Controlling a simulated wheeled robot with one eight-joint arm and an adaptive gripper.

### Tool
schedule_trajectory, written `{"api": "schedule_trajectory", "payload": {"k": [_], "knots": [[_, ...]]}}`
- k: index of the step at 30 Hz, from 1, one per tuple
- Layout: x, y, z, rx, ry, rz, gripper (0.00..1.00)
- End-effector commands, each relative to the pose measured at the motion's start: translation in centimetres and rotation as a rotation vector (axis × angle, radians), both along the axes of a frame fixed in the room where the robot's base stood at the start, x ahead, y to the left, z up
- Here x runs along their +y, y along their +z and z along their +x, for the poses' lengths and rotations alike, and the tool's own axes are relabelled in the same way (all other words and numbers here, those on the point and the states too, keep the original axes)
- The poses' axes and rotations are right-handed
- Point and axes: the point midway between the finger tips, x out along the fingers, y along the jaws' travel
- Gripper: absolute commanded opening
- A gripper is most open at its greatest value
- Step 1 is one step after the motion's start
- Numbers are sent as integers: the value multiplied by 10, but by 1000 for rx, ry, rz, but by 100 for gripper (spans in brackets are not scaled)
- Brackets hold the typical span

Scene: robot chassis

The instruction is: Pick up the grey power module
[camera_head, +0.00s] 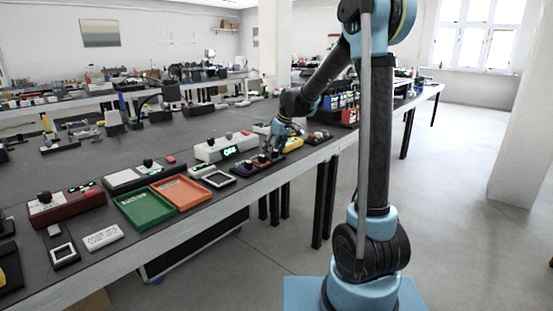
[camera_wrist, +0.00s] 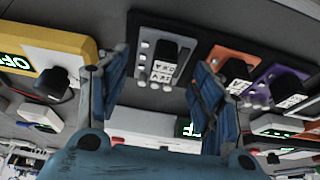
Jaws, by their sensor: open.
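My gripper (camera_wrist: 165,62) is open, with one finger on each side of the module in the picture. I see nothing held. I cannot tell how high the fingers are above it. In the head view my gripper (camera_head: 277,146) is low over the bench's front edge, and the grey module there is hard to make out.
In the wrist view an orange module (camera_wrist: 229,66) and a purple module (camera_wrist: 278,86) lie close on the right. A yellow unit (camera_wrist: 70,42) lies on the left. The head view shows a green tray (camera_head: 146,208) and an orange tray (camera_head: 181,192) farther left.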

Motion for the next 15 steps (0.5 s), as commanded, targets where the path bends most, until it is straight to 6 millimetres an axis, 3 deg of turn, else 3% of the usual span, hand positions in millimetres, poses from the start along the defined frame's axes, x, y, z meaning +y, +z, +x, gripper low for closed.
{"api": "schedule_trajectory", "payload": {"k": [4, 12, 15], "knots": [[3, -11, 3, 0, 0, 0, 60], [4, -12, 3, 0, 0, 0, 60], [4, -12, 3, 0, 0, 0, 40]]}}
